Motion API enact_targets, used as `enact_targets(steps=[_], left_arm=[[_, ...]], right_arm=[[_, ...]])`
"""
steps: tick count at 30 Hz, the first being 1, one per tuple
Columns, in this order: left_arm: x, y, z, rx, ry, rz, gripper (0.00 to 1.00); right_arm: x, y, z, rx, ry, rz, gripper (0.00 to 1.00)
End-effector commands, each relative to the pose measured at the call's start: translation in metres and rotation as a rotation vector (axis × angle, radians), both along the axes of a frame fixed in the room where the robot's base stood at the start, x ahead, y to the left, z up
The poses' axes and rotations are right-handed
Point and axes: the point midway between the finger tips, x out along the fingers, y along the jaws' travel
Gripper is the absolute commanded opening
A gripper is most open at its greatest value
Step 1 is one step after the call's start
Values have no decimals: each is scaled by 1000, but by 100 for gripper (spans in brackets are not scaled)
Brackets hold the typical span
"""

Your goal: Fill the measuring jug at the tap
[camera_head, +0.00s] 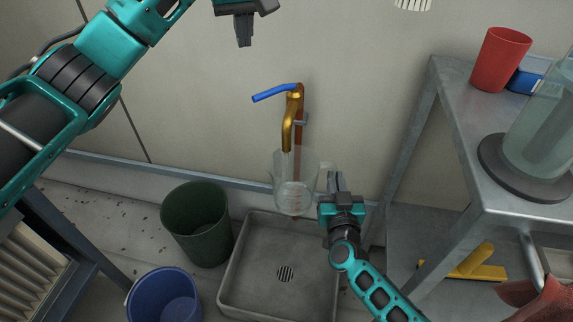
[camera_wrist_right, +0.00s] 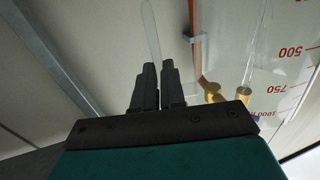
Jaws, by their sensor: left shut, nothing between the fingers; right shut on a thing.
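The clear measuring jug (camera_head: 294,190) is under the brass tap (camera_head: 290,122) on the wall, its mouth around or just below the spout. Red marks on the jug (camera_wrist_right: 292,88) show in the right wrist view. My right gripper (camera_head: 334,180) is shut on the jug's clear handle (camera_wrist_right: 151,32), to the right of the jug. The tap's blue lever (camera_head: 272,93) points left. A pale streak runs from the spout (camera_wrist_right: 243,93) in the wrist view; I cannot tell surely whether it is water, nor the level inside. My left gripper (camera_head: 244,40) is shut and empty, above the lever.
A grey floor basin (camera_head: 258,272) with a drain lies below the jug. A green bin (camera_head: 196,222) and a blue bucket (camera_head: 163,297) stand left of it. A metal table (camera_head: 463,112) at right bears a red cup (camera_head: 499,60) and a clear container (camera_head: 545,135).

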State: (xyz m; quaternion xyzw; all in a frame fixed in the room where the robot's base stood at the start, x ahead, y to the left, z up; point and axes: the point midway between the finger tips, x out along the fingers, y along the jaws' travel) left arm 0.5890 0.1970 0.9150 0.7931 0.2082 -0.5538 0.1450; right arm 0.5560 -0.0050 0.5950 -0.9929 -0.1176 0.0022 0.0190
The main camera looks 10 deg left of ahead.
Motion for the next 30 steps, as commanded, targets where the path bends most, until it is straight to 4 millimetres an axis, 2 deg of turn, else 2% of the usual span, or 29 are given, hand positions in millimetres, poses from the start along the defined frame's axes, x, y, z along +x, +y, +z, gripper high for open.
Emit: enact_targets(steps=[8,21,24,30], left_arm=[[0,0,0,0,0,0,0],[0,0,0,0,0,0,0],[0,0,0,0,0,0,0],[0,0,0,0,0,0,0]], right_arm=[[-2,-3,1,3,-1,-1,0],[-53,-70,1,1,-1,-1,0],[-59,-77,2,2,-4,0,0],[-59,-77,2,3,-3,0,0]])
